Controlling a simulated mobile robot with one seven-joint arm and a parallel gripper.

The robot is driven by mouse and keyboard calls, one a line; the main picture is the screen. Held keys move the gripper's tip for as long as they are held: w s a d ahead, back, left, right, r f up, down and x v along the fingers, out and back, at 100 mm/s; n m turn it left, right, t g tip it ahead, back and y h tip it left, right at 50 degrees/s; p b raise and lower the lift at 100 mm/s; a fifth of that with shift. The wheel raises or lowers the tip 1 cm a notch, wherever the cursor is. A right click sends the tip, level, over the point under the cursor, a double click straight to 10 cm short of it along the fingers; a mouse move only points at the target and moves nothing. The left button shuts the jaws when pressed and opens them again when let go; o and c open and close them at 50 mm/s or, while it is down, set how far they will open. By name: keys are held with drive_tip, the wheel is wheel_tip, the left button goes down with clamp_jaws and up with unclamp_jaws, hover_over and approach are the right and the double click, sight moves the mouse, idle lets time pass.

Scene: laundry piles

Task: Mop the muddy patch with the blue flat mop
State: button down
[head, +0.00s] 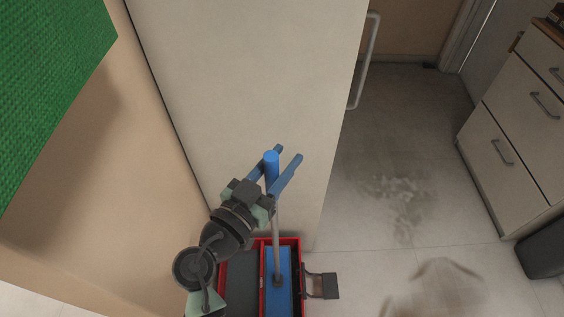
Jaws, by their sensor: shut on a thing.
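The blue flat mop stands upright, with a blue grip (271,166) on top of a grey pole. Its flat blue head (279,300) sits low inside the right compartment of a red-rimmed caddy (300,262). My gripper (286,160), with blue fingers, is shut on the mop's handle near the top. The muddy patch (405,200) is a brown-grey smear on the tiled floor, right of the mop. A second brownish stain (440,280) lies nearer, at lower right. The left end of the caddy is partly hidden by my arm.
A tall pale cabinet (240,90) with a vertical handle stands behind the mop. White drawers (515,120) and a dark bin (543,248) are on the right. A dark pedal-like bracket (322,286) sticks out from the caddy. The tiled floor between is open.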

wheel_tip(320, 180, up, 7)
drive_tip(key=p, duration=0.3)
drive_tip(key=shift+b, duration=0.3)
idle(0.3)
drive_tip(key=shift+r, duration=0.1)
